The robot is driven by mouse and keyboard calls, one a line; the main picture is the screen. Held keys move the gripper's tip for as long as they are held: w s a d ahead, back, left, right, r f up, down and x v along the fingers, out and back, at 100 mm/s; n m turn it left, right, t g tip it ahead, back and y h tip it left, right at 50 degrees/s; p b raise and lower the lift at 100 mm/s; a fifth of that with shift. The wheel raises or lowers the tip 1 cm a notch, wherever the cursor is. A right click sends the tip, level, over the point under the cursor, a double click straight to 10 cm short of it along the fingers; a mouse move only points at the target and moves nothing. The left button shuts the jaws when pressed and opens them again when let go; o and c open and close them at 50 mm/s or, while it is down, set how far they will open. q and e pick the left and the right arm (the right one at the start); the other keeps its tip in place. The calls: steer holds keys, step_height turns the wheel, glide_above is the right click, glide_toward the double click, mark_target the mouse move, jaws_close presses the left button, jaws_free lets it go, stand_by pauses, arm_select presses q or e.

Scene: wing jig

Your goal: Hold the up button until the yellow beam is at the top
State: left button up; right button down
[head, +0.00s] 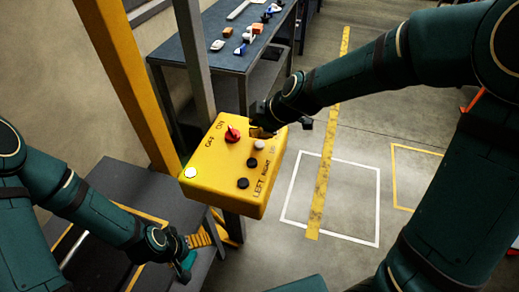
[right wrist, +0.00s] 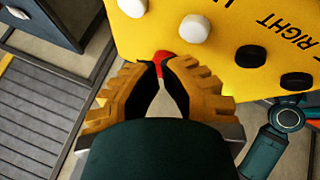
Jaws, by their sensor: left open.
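In the right wrist view two white buttons (right wrist: 195,28) show; the UP label is not readable. My right gripper (head: 262,131) is over the box's far right corner in the head view, its fingertips close together with red just beyond them. I cannot tell whether it touches anything. My left gripper (head: 187,263) is open, below and left of the box. I cannot identify the yellow beam.
A yellow upright post (head: 127,85) and a grey post (head: 193,60) stand behind the box. A dark workbench (head: 205,50) with small parts is at the back. A dark platform (head: 140,185) lies at left. The marked floor (head: 340,200) at right is open.

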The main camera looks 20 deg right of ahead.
steer(key=shift+f+b, duration=0.35)
steer(key=shift+f, duration=0.2)
stand_by(1.2)
steer(key=shift+f+b, duration=0.4)
steer(key=shift+b, duration=0.25)
